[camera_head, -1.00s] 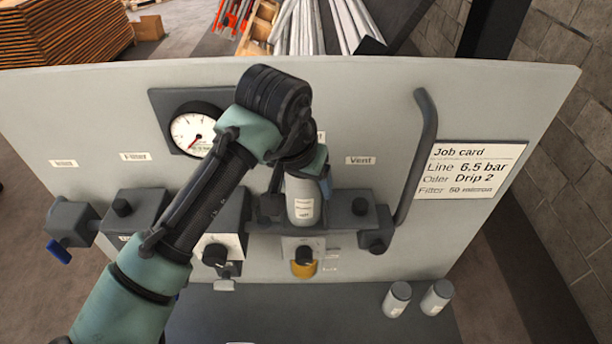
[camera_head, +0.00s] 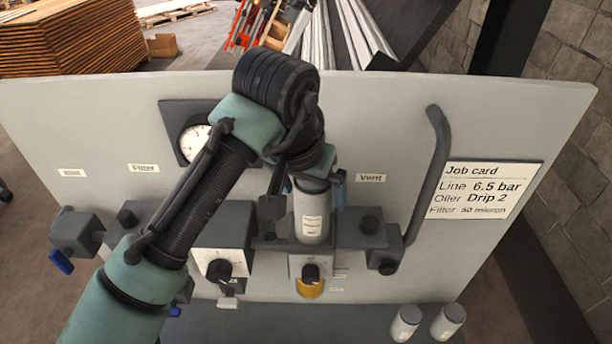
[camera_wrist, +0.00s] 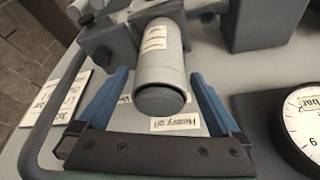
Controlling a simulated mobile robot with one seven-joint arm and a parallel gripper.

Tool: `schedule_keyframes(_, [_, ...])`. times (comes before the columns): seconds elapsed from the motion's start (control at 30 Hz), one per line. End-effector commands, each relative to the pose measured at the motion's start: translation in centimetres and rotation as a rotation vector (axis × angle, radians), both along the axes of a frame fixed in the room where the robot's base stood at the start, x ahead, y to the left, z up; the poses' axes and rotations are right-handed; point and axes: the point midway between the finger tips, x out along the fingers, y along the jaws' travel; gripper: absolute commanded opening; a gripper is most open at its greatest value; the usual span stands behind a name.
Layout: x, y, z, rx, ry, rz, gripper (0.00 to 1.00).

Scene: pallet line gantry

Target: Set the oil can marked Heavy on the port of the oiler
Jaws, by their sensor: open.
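A pale grey oil can (camera_head: 312,222) with white labels stands upright on the oiler block (camera_head: 345,232), at the middle of the panel. Its base meets the block, though the exact seating on the port is hidden. In the wrist view the can (camera_wrist: 160,68) lies between the blue fingers of my gripper (camera_wrist: 158,80), with gaps on both sides. My gripper (camera_head: 308,186) is open around the upper part of the can. A label reading "Heavy oil" (camera_wrist: 174,123) shows beside the can's dark-ended top, apparently on the panel. The can's own label is too small to read.
Two similar cans (camera_head: 405,323) (camera_head: 448,322) stand on the shelf (camera_head: 365,325) at lower right. A curved grey pipe (camera_head: 437,165) rises right of the oiler. The job card (camera_head: 482,190) reads Drip 2. A gauge (camera_wrist: 303,118) and a yellow-marked knob (camera_head: 310,280) are near.

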Motion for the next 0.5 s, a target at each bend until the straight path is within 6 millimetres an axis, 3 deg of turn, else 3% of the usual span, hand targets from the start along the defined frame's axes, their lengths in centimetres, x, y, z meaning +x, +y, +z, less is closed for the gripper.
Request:
schedule_keyframes(0.3, [-2.3, 0.9, 5.7, 0.002, -0.004, -0.002, 1.0])
schedule_keyframes(0.5, [-2.9, 1.2, 7.6, 0.0, -0.001, -0.001, 1.0])
